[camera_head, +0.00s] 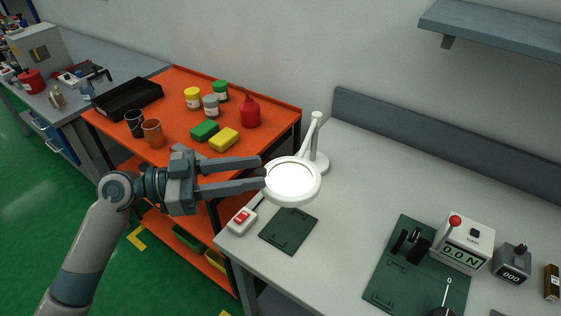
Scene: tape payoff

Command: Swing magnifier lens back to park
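The magnifier lens (292,179) is a white ring with a bright, glowing disc. It hangs from a white stand (318,150) at the left part of the grey bench, above the bench top. My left gripper (263,173) comes in from the left, with its two long grey fingers apart. The fingertips are right at the left side of the lens ring; I cannot tell whether they touch it. Nothing shows between the fingers. My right gripper is not in view.
On the grey bench (345,225), a dark green mat (289,230) and a red-switch box (242,220) lie below the lens. A force gauge (464,243) and dark fixture plate (395,277) stand right. An orange cart (178,146) holds bottles, cups and sponges.

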